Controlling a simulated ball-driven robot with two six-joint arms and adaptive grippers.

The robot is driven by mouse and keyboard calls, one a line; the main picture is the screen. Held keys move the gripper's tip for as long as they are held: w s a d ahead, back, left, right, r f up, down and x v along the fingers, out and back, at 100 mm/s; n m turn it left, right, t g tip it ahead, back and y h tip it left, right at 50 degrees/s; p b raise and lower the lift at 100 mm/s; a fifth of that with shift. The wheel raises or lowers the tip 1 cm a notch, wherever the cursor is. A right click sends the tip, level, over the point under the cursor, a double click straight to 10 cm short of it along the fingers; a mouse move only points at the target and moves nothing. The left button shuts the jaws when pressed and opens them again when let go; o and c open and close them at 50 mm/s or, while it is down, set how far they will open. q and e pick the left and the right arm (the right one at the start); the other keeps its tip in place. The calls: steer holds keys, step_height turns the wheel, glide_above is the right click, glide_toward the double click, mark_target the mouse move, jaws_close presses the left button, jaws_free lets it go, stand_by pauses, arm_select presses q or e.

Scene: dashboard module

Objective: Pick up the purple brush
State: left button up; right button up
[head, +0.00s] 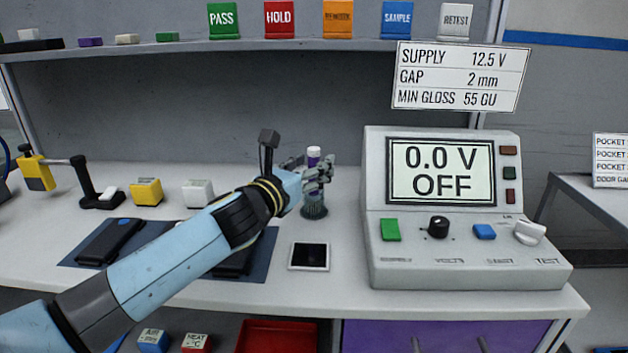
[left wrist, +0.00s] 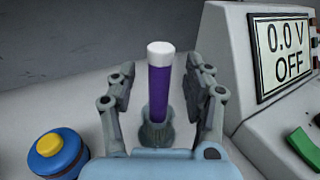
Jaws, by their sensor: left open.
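The purple brush (left wrist: 160,85) stands upright in a grey-green holder (left wrist: 156,130) in the left wrist view, with a white cap on top. In the head view the brush (head: 314,158) shows behind my fingers, and its holder (head: 314,207) stands on the bench. My left gripper (left wrist: 160,80) is open, with one finger on each side of the brush. In the head view my left gripper (head: 318,172) partly hides the brush. My right gripper is not in view.
A grey power supply (head: 465,250) reading 0.0 V OFF stands to the right. A small framed tile (head: 309,256) lies in front of the holder. A blue mat (head: 268,246) with dark modules lies left. A yellow block (head: 147,191) and white block (head: 197,193) stand behind it.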

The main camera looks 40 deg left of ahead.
arm_select(q)
steer(key=shift+w+a, duration=0.1)
steer(key=shift+w, duration=0.65)
steer(key=shift+s, duration=0.1)
jaws_close()
